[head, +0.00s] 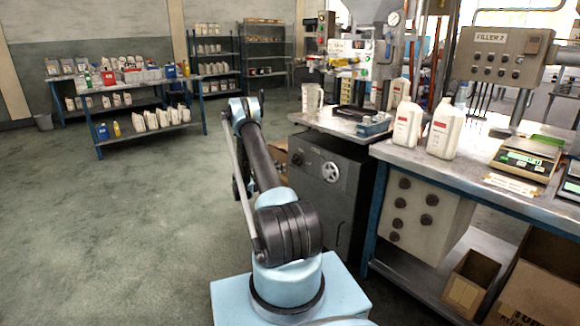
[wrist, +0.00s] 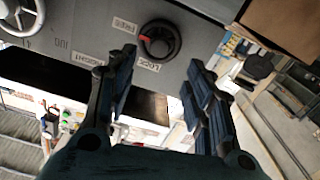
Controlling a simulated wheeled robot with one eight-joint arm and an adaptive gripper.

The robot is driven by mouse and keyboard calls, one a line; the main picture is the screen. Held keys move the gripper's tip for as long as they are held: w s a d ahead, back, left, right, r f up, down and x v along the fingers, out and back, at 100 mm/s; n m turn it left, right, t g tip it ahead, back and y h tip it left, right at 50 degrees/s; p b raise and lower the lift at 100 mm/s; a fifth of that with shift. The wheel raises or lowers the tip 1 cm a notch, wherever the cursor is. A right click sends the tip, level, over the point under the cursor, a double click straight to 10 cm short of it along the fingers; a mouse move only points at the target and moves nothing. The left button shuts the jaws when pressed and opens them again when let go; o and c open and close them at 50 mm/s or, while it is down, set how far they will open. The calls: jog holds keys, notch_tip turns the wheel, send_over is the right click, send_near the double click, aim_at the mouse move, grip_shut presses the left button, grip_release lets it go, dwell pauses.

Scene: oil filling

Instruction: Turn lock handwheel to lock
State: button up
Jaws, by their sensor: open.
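The black lock handwheel (wrist: 160,40) with a red mark is on a grey panel at the top middle of the wrist view. The panel appears turned. A FREE label (wrist: 125,24) is at the wheel's upper left and a LOCK label (wrist: 148,64) below it. The red mark is at the wheel's left side, nearer the FREE label. My gripper (wrist: 160,80) is open and empty. Its two fingers are below the wheel in the picture, one to each side, and appear apart from it. In the head view the gripper is largely hidden behind my arm.
A larger pale handwheel (wrist: 20,14) shows on the same panel; it is on the dark cabinet (head: 318,200) in the head view. A workbench (head: 410,158) with white bottles (head: 444,131) stands to the right. Cardboard boxes (head: 471,285) are below it. The left floor is clear.

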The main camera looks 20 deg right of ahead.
aim_at(293, 162)
jog(key=x, duration=0.9)
jog(key=shift+w+d, duration=0.1)
jog(key=shift+d, duration=0.2)
jog(key=c, duration=1.1)
